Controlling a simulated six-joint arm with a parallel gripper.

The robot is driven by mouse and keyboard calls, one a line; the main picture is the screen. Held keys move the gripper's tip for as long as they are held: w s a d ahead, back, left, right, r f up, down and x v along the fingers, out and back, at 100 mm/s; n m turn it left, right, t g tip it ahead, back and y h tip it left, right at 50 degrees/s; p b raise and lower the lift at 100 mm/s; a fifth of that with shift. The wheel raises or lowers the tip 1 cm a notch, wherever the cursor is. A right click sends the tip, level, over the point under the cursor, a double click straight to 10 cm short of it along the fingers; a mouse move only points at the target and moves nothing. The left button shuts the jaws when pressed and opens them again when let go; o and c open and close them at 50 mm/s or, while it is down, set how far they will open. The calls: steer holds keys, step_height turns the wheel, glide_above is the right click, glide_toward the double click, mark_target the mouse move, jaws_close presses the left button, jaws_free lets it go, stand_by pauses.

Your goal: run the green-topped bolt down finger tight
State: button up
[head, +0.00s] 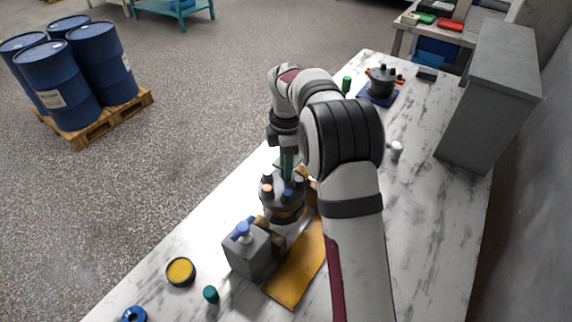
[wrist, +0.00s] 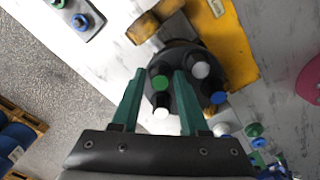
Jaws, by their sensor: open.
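The dark round motor (head: 284,210) stands upright on the table, with several bolts with coloured tops around its upper face. The green-topped bolt (wrist: 160,83) shows in the wrist view on the motor's near-left side. My gripper (wrist: 160,74) is open, its two teal fingers pointing at the motor, with the green top between them in the picture. I see no contact, and cannot tell how far down the fingertips reach. In the head view my gripper (head: 288,165) is above the motor, and the green top is hidden. Other tops include white (wrist: 201,70) and blue (wrist: 218,97).
A grey block (head: 248,251) with a blue-topped piece and a yellow-orange plate (head: 300,268) lie close to the motor. A yellow-filled dish (head: 180,271) and a teal cap (head: 210,294) are nearer. A second motor (head: 381,80) and grey cabinet (head: 488,100) stand farther off.

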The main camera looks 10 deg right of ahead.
jaws_close()
steer(key=m, duration=0.4)
steer(key=shift+m, duration=0.9)
jaws_free()
steer(key=shift+r, duration=0.15)
